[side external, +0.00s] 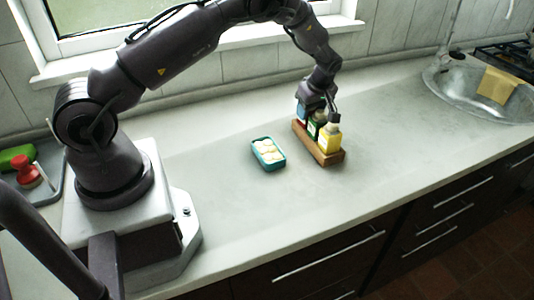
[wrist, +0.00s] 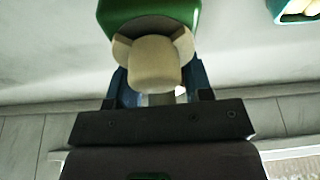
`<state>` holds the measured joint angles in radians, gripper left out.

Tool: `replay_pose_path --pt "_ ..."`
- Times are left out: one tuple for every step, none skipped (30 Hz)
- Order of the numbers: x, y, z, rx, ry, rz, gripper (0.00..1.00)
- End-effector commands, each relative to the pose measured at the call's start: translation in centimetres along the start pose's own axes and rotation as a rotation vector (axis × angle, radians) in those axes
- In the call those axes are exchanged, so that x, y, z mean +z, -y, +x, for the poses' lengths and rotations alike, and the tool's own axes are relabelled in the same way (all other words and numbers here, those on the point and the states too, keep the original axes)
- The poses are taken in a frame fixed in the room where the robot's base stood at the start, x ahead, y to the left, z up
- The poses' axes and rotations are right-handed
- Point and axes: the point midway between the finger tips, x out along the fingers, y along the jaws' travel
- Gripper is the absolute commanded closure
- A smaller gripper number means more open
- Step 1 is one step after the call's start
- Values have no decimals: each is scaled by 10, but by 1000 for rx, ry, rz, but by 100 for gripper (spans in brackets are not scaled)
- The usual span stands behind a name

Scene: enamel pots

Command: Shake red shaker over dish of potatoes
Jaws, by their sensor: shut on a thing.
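My gripper (side external: 314,112) is over the wooden rack (side external: 328,158) of shakers in the side view. In the wrist view its fingers (wrist: 153,85) are closed around the cream cap of a green shaker (wrist: 150,14). The green shaker (side external: 313,129) also shows in the side view, at the rack among the others; I cannot tell whether it is lifted. A small bit of red (side external: 300,122), likely the red shaker, shows at the rack's far left end, mostly hidden. The teal dish (side external: 281,163) of pale potatoes (side external: 268,152) sits left of the rack.
A yellow shaker (side external: 330,140) stands at the near end of the rack. The dish's corner (wrist: 275,12) shows top right in the wrist view. The counter between dish and rack is clear. A sink (side external: 450,98) lies far right, a window sill behind.

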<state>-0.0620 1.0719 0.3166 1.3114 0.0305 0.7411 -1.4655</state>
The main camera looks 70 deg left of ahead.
Motion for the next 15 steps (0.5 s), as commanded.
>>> replay_pose_path --pt "0 0 0 0 0 0 72" --pt "0 0 0 0 0 0 72" --pt "0 0 0 0 0 0 72" --pt "0 0 0 0 0 0 72" --pt "0 0 0 0 0 0 72" --pt "0 0 0 0 0 0 72" --pt "0 0 0 0 0 0 72" --pt "0 0 0 0 0 0 72" --pt "0 0 -1 1 0 0 72" --pt "0 0 -1 1 0 0 72" --pt "0 0 -1 1 0 0 72" --pt "0 0 -2 1 0 0 72" --pt "-1 0 -2 2 0 0 72" --pt "-1 0 -3 2 0 0 72" --pt "-1 -1 -4 2 0 0 72"
